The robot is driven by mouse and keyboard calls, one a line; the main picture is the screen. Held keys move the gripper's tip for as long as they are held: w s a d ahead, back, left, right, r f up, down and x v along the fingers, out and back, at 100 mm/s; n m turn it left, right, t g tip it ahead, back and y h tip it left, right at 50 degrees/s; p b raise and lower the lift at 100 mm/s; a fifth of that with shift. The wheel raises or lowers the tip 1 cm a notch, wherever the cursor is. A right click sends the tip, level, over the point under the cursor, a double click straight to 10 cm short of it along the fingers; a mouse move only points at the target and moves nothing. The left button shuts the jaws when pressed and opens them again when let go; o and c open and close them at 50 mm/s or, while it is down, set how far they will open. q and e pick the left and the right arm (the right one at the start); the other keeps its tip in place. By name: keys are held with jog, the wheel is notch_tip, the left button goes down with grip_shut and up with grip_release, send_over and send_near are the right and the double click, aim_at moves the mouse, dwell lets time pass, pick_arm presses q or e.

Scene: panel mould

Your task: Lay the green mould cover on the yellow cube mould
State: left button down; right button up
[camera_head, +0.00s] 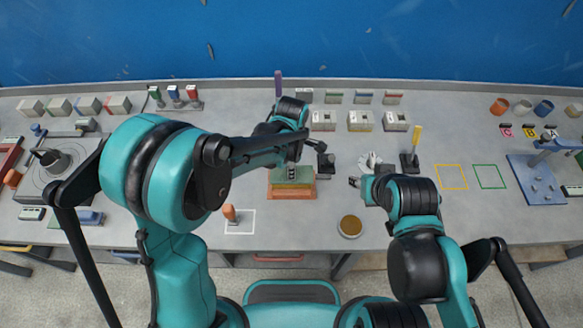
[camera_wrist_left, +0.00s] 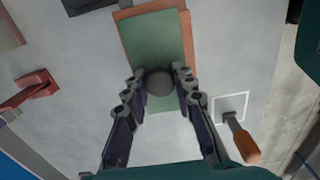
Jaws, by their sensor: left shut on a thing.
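The green mould cover (camera_head: 293,174) is a flat green panel above an orange-brown block (camera_head: 290,193) at the table's middle. In the left wrist view, the cover (camera_wrist_left: 152,42) has a round grey knob (camera_wrist_left: 159,83), and an orange edge shows around it. My left gripper (camera_wrist_left: 160,85) is shut on this knob, one finger on each side. I cannot tell whether cover and block touch.
An orange-handled tool (camera_head: 229,213) stands by a white outlined square. A round brown-topped dish (camera_head: 350,226) is at the front edge. A yellow-handled tool (camera_head: 415,140) stands right of the middle. Yellow (camera_head: 451,177) and green (camera_head: 489,176) outlined squares are bare.

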pick_arm(q)
jog(key=shift+f, duration=0.4)
jog(key=c, duration=1.3)
grip_release()
jog(key=shift+o, duration=0.2)
jog(key=shift+r, duration=0.55)
notch_tip(320, 180, up, 12)
jog(key=p, duration=0.3)
jog(key=s+a+r+m+t, duration=0.2)
jog(key=s+a+m, duration=0.4)
jog(key=a+m, duration=0.3)
jog(key=s+a+r+m+t, duration=0.3)
jog(key=s+a+m+t, duration=0.2)
jog(key=a+m, duration=0.3)
jog(key=shift+s+a+r+m, duration=0.2)
jog(key=shift+s+a+m, duration=0.2)
jog(key=shift+s+m, duration=0.1)
